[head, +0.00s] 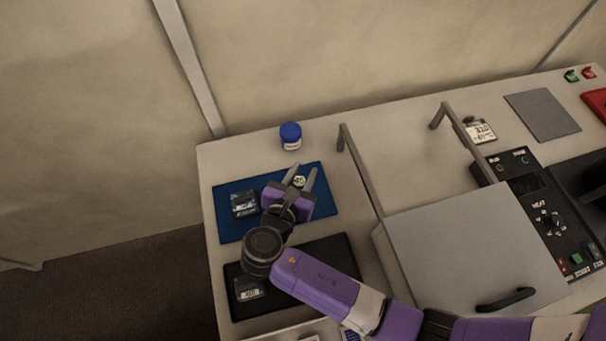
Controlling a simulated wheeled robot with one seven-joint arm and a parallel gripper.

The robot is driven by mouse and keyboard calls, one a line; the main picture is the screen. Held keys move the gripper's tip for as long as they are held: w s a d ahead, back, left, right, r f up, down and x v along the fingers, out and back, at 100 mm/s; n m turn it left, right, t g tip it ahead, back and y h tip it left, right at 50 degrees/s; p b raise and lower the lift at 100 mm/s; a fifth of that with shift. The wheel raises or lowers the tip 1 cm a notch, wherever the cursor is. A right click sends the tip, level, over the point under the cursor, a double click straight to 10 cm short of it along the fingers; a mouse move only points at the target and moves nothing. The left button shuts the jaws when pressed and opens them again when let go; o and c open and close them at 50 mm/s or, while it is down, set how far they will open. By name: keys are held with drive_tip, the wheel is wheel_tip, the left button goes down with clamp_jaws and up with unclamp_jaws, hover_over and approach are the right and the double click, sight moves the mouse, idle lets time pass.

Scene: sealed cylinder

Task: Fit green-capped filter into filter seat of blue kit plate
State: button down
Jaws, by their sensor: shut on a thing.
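The blue kit plate (325,203) lies flat at the left end of the bench. My gripper (301,174) is over the right part of this plate, its two fingers pointing toward the back. It is shut on a small pale round piece with dark marks (299,182), which seems to be the green-capped filter; its cap colour is not clear. I cannot tell whether the piece touches the plate. The filter seat cannot be made out; my gripper and wrist cover part of the plate. A dark labelled block (243,203) sits on the plate's left part.
A blue-lidded jar (290,135) stands behind the plate. A black mat (340,260) with another labelled block (248,290) lies in front, partly under my arm. A grey lidded machine (470,245) with upright bars (360,172) stands to the right. The bench's left edge is close.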

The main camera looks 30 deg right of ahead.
drive_tip(key=shift+f, duration=0.6)
drive_tip(key=shift+f, duration=0.3)
drive_tip(key=c, duration=1)
unclamp_jaws()
drive_tip(key=shift+c, duration=0.2)
drive_tip(key=shift+r, duration=0.1)
